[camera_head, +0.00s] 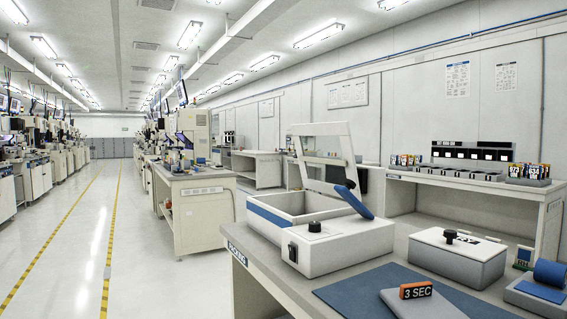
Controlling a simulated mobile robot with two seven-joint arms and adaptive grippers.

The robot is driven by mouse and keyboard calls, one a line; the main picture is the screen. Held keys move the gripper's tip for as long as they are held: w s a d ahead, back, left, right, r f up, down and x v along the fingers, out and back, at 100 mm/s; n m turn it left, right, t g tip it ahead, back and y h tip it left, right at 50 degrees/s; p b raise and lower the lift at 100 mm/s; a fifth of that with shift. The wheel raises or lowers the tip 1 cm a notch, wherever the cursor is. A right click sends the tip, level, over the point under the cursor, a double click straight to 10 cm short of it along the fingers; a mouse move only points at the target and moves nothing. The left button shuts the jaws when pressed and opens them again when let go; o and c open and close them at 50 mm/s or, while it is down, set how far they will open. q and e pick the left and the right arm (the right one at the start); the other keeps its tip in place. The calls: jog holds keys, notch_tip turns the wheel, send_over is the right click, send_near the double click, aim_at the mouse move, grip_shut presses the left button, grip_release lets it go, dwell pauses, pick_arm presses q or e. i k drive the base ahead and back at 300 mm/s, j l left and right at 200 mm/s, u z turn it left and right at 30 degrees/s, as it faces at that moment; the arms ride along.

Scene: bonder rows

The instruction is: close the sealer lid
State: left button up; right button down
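The sealer (336,248) is a white box with a blue side stripe on the bench at centre right. A black knob sits on its front top and a black switch on its front left. Its lid (348,143) is a pale frame with a see-through opening, standing raised and tilted above the box. A blue bar (354,202) with a rounded dark end leans at the lid's right side. Neither of my grippers shows in this view.
Another bench (203,182) stands behind left. The aisle floor (145,255) at left is clear.

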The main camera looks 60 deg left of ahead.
aim_at(341, 129)
jog(key=u, duration=1.8)
jog(key=j+u, duration=0.1)
jog(key=u, duration=0.3)
jog(key=i+u, duration=0.15)
jog(key=u, duration=0.2)
jog(key=i+j+u, duration=0.1)
jog(key=u, duration=0.3)
jog(key=i+u, duration=0.1)
jog(key=u, duration=0.3)
jog(key=i+z, duration=0.1)
jog(key=i, duration=1.6)
jog(key=i+j+z, duration=0.15)
jog(key=i, duration=1.6)
jog(key=i+l+z, duration=0.1)
jog(key=i+z, duration=0.75)
jog(key=i+j+z, duration=0.2)
jog(key=z, duration=0.2)
jog(key=i+l+z, duration=0.15)
jog(key=i+z, duration=0.7)
jog(key=i+j+z, duration=0.1)
jog(key=i+z, duration=0.6)
jog(key=i, duration=1.5)
jog(key=i+z, duration=0.15)
jog(key=z, duration=0.3)
jog(key=i+j+z, duration=0.15)
jog(key=z, duration=0.3)
jog(key=i+j+z, duration=0.15)
jog(key=z, duration=0.35)
